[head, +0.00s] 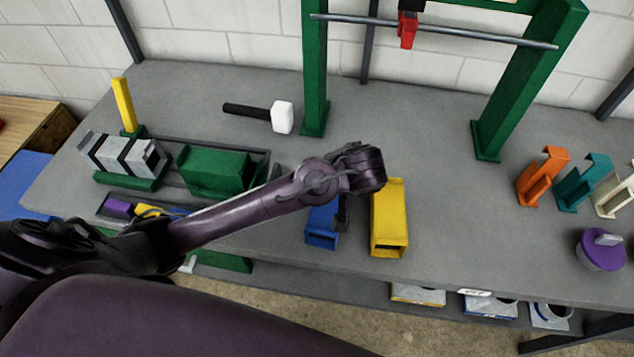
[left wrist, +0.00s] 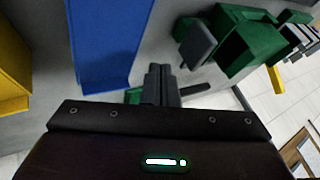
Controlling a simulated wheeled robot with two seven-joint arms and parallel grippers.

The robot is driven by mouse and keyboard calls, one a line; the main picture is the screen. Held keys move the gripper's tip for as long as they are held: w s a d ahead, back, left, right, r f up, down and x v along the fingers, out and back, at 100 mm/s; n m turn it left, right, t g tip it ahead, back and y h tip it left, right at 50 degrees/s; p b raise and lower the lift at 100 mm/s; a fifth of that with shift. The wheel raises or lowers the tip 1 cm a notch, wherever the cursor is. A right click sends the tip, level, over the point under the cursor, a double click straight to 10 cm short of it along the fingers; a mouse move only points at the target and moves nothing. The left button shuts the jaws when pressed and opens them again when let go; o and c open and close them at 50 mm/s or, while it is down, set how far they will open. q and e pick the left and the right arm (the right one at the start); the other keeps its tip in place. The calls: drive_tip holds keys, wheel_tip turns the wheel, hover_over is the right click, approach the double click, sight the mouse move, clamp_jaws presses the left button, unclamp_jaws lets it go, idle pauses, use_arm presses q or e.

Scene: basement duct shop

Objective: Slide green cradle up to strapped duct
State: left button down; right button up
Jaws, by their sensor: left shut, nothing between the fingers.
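The green cradle (head: 214,172), a boxy green piece, sits in a dark rail frame at the left of the bench. It also shows in the left wrist view (left wrist: 248,45) at upper right. The strapped duct (head: 113,153), grey with black straps, lies on a green base left of it. A narrow gap shows between them in the head view. A grey block stands at the cradle's near end in the left wrist view (left wrist: 195,42). My left gripper (left wrist: 161,72) is shut and empty, right of the cradle and apart from it. In the head view, it is mostly hidden behind its wrist. My right gripper is out of view.
A blue duct (head: 322,225) and a yellow duct (head: 389,220) stand close by my left gripper. A yellow post (head: 125,104) rises behind the strapped duct. A white-headed mallet (head: 282,117) lies behind. A green frame (head: 315,70) stands at the back. The bench centre right is clear.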

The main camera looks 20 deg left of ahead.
use_arm(q)
drive_tip(key=b+x, duration=0.1)
drive_tip(key=x, duration=0.2)
drive_tip(key=shift+w+d+f+b, duration=0.1)
drive_tip(key=shift+w+f+b, duration=0.1)
drive_tip(key=shift+b, duration=0.1)
drive_tip(key=p+x, duration=0.1)
drive_tip(key=x, duration=0.2)
drive_tip(key=shift+w+a, duration=0.1)
drive_tip(key=shift+a, duration=0.15)
drive_tip(key=a+p, duration=0.2)
drive_tip(key=a, duration=0.1)
drive_tip(key=shift+s+a+f, duration=0.1)
drive_tip(key=shift+s+a, duration=0.05)
drive_tip(key=shift+s, duration=0.25)
drive_tip(key=shift+a+f+p, duration=0.2)
drive_tip(key=shift+a+p, duration=0.15)
drive_tip(key=shift+a, duration=0.05)
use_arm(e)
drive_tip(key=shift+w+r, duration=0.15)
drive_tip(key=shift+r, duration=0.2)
